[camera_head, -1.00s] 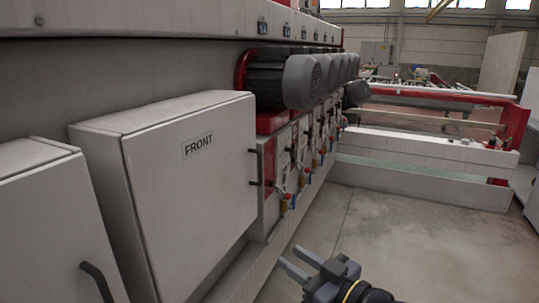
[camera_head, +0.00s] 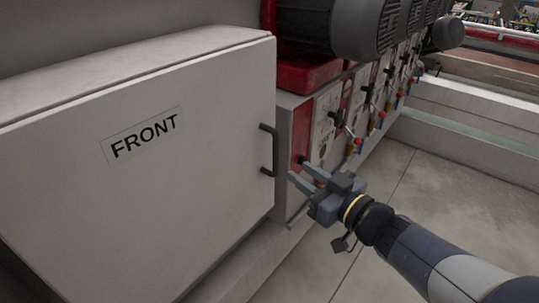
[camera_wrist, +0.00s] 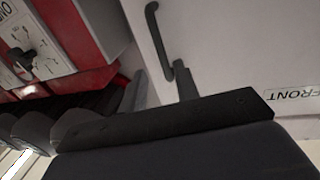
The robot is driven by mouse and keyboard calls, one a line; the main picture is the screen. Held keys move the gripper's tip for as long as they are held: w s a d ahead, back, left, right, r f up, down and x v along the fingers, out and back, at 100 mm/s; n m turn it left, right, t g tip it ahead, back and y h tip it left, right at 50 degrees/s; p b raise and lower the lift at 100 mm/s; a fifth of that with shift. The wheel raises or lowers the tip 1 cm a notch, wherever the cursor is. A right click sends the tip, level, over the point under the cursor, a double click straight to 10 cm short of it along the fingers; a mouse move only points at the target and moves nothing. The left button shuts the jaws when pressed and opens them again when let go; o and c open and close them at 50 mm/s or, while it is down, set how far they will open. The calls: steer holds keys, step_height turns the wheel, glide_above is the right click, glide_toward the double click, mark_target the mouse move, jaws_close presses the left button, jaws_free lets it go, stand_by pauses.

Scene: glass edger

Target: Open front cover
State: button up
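The front cover (camera_head: 140,190) is a large light-grey box door labelled FRONT, and it looks shut. Its dark bar handle (camera_head: 269,150) is upright near the door's right edge. My gripper (camera_head: 297,169) is just right of the handle's lower end in the head view, its two fingers apart with nothing seen between them. In the wrist view the picture is turned over; the handle (camera_wrist: 157,42) is above a fingertip (camera_wrist: 184,83), and part of the label shows at right. Whether finger and handle touch is unclear.
Right of the cover is a panel with several valves and levers (camera_head: 345,125), below grey motors (camera_head: 365,25). A low ledge runs along the machine's foot. The concrete floor (camera_head: 450,210) at right is clear.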

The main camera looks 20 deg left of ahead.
mark_target(277, 157)
steer(key=x, duration=0.9)
steer(key=shift+a+p, duration=0.1)
steer(key=shift+p, duration=0.3)
jaws_close()
